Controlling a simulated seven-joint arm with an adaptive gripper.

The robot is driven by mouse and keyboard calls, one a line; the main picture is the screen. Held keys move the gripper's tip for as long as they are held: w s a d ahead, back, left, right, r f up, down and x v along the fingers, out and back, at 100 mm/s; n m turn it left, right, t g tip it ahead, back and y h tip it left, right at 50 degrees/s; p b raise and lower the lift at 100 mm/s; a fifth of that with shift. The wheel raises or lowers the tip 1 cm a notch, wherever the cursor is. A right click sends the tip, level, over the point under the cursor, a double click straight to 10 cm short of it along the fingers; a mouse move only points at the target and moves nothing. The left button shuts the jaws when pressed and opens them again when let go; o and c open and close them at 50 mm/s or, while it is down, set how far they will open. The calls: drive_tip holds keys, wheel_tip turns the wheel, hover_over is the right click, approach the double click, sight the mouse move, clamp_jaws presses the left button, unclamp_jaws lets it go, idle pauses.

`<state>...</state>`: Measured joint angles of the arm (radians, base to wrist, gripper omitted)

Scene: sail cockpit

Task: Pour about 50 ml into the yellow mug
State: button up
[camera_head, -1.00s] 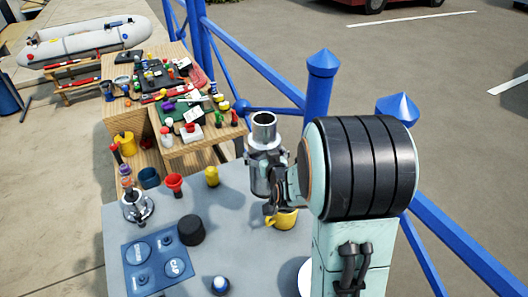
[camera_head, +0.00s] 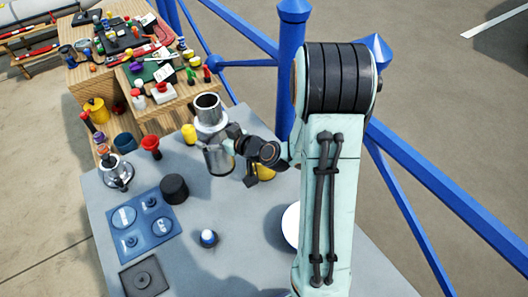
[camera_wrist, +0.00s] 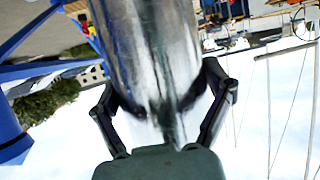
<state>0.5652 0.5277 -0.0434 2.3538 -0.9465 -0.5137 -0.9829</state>
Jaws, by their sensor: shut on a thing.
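A tall silver metal flask (camera_head: 218,160) with an open top is held above the grey table, near upright with its mouth up. My gripper (camera_wrist: 165,95) is shut around its body, with a dark finger on each side in the wrist view. The shiny flask (camera_wrist: 150,45) fills the middle of that view. The yellow mug (camera_head: 266,168) stands on the table to the right of the flask, partly hidden behind my gripper. The inside of the mug and any liquid level cannot be seen.
A black round lid (camera_head: 173,187), a blue mat (camera_head: 133,246), a red funnel (camera_head: 150,143) and a small yellow object (camera_head: 188,134) are to the left. A blue-and-white knob (camera_head: 208,238) and a white disc (camera_head: 290,222) stand nearer. Blue railings (camera_head: 284,75) rise behind.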

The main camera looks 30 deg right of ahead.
drive_tip(key=s+a+f+n+g+y, duration=0.2)
drive_tip(key=s+a+n+g+y, duration=0.1)
drive_tip(key=s+a+n+y, duration=0.25)
drive_tip(key=s+d+m+t+h, duration=0.1)
drive_tip(key=s+d+m+h, duration=0.1)
drive_tip(key=d, duration=0.5)
drive_tip(key=shift+s+d+r, duration=0.2)
drive_tip(key=shift+s+r, duration=0.1)
drive_tip(key=shift+s, duration=0.05)
